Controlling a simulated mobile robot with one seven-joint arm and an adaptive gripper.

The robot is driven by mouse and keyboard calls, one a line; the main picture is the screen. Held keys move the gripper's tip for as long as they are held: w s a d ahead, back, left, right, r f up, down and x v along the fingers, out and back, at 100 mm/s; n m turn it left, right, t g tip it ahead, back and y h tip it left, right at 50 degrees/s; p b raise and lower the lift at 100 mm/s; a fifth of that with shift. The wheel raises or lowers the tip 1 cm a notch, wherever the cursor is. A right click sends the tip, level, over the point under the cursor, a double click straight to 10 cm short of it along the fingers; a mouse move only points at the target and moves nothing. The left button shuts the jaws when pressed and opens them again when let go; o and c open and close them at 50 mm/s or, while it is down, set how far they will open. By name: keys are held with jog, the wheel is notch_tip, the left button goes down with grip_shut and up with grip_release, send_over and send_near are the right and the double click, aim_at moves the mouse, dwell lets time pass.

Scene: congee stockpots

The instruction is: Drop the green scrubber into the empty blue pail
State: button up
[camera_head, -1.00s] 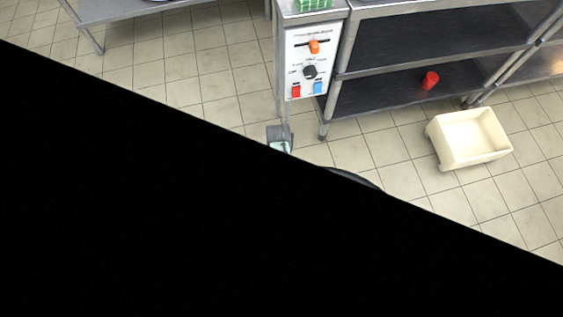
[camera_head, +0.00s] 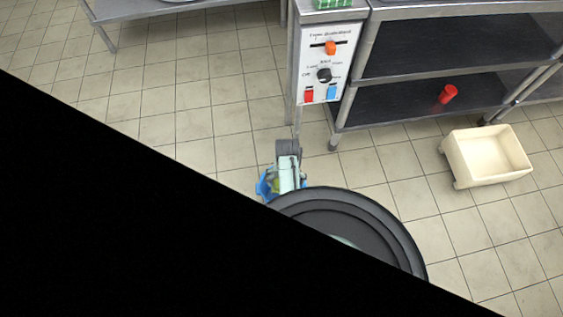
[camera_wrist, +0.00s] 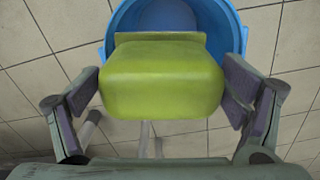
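The green scrubber (camera_wrist: 162,80) is a yellow-green block between the finger pads of my gripper (camera_wrist: 160,85) in the wrist view. The pads press on its left and right sides. The blue pail (camera_wrist: 232,25) is behind and below it in that view, with its round opening partly covered by the scrubber. In the head view my gripper (camera_head: 287,178) is over the pail (camera_head: 263,188), hiding most of it. A bit of the scrubber (camera_head: 275,187) shows beside the gripper. The pail stands on the tiled floor. Its visible inside looks empty.
A dark round ringed object (camera_head: 395,225) is right of the pail; I cannot tell what it is. A steel shelf unit (camera_head: 440,60) with a control panel (camera_head: 325,65) stands behind. A red cup (camera_head: 447,94) lies on its lower shelf. A cream bin (camera_head: 487,158) sits on clear floor.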

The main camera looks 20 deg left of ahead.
jog(key=shift+o, duration=0.6)
notch_tip(320, 180, up, 12)
dwell(0.6)
